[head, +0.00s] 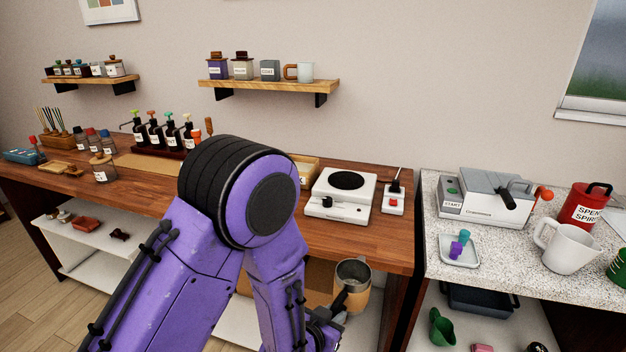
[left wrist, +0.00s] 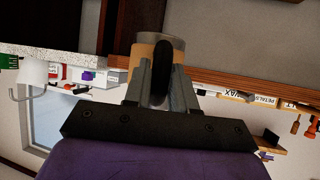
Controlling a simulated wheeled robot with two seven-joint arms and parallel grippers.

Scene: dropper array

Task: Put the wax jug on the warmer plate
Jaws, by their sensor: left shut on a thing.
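The wax jug (head: 345,301), tan with a grey metal rim and inside, is in the head view below the front edge of the wooden bench. In the left wrist view the jug (left wrist: 145,42) sits just beyond the fingers, its dark handle between them. My left gripper (head: 326,322) is shut on that handle; the arm partly hides the gripper in the head view. The fingers also show in the left wrist view (left wrist: 160,78). The warmer (head: 338,209) is a white box with a bare black round plate (head: 346,180) on the bench top. My right gripper is not in view.
A small white switch box (head: 393,205) stands right of the warmer. An open wooden box (head: 305,171) is left of it, partly behind my arm. The wooden bench's front edge (head: 365,252) lies between jug and warmer. A speckled counter (head: 480,272) is to the right.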

